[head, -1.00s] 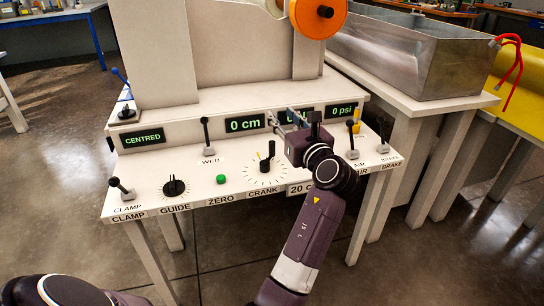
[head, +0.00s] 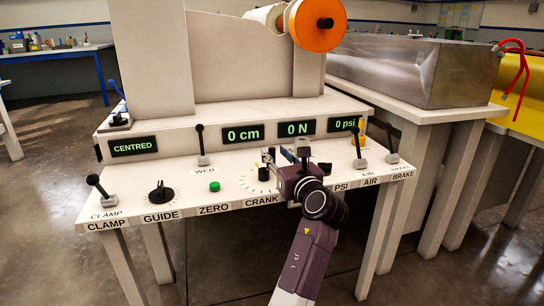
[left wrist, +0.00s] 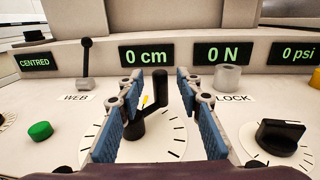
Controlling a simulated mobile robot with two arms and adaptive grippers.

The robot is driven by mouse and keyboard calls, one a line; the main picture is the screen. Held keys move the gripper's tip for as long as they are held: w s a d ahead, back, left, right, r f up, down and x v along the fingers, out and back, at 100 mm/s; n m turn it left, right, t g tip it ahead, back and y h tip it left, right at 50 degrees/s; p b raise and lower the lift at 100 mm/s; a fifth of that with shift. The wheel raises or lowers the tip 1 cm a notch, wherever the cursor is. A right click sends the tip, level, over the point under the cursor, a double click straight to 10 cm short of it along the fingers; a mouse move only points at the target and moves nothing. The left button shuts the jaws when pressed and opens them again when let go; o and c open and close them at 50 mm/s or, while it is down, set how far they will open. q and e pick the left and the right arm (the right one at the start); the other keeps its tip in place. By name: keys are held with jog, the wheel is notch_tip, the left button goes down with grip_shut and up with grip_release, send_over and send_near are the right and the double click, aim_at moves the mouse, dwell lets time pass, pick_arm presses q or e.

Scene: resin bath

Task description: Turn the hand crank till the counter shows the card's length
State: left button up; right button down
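The black hand crank (head: 262,174) stands on its white dial on the panel; it also shows in the left wrist view (left wrist: 140,128), with its upright handle and a yellow mark beside it. The counter (head: 243,134) reads 0 cm, as it does in the left wrist view (left wrist: 146,56). My left gripper (head: 286,153) is open and empty at the crank. In the left wrist view its blue-padded fingers (left wrist: 158,98) stand on either side of the crank handle, with gaps to both. The card is not readable now; my arm covers the panel front there. My right gripper is not in view.
The WEB lever (head: 202,145) stands left of the crank, with the green ZERO button (head: 214,187) in front. Air and brake levers (head: 392,145) stand at the panel's right end. A metal bath (head: 420,72) is behind right.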

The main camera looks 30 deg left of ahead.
aim_at(273, 151)
pick_arm(q)
jog(key=shift+b+x, duration=0.4)
jog(key=shift+x, duration=1.2)
jog(key=shift+c, duration=0.6)
grip_shut()
